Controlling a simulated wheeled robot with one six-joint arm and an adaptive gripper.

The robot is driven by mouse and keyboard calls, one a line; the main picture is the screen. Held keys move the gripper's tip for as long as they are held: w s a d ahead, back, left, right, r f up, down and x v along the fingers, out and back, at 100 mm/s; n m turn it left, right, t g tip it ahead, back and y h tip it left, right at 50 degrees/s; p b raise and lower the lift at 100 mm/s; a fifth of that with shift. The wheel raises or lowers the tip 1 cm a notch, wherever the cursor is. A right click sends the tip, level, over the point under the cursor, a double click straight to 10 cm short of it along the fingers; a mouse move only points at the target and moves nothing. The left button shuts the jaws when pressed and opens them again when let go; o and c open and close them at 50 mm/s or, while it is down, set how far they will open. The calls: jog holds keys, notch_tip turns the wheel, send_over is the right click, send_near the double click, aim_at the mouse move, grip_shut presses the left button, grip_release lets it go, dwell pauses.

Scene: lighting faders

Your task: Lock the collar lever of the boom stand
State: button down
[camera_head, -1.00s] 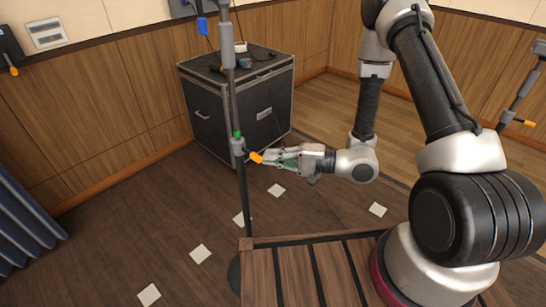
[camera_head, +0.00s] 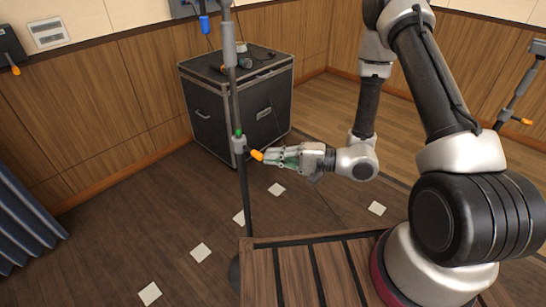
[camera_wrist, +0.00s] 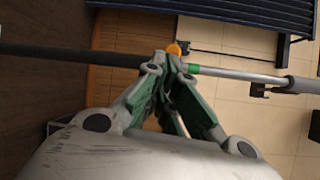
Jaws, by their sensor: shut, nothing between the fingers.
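The boom stand's upright pole (camera_head: 243,190) carries a grey collar (camera_head: 238,144) with a green mark (camera_head: 238,133) just above it. The orange lever (camera_head: 257,155) sticks out from the collar to the right, sloping slightly down. My gripper (camera_head: 267,157) comes in from the right at lever height, its fingertips at or just beside the lever's outer end. In the wrist view, the fingers (camera_wrist: 168,62) are shut together in front of the pole, which runs across the picture. The orange lever tip (camera_wrist: 178,48) shows just beyond them, and the green mark (camera_wrist: 193,69) beside them. The fingers hide most of the collar.
A black flight case (camera_head: 240,105) with small items on top stands behind the pole. A slatted wooden platform (camera_head: 310,270) lies at the front. Another stand with an orange lever (camera_head: 522,121) is at the far right.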

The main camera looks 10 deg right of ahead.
jog(key=s+d, duration=0.6)
jog(key=s, duration=0.1)
jog(key=shift+s+d, duration=0.1)
dwell(0.5)
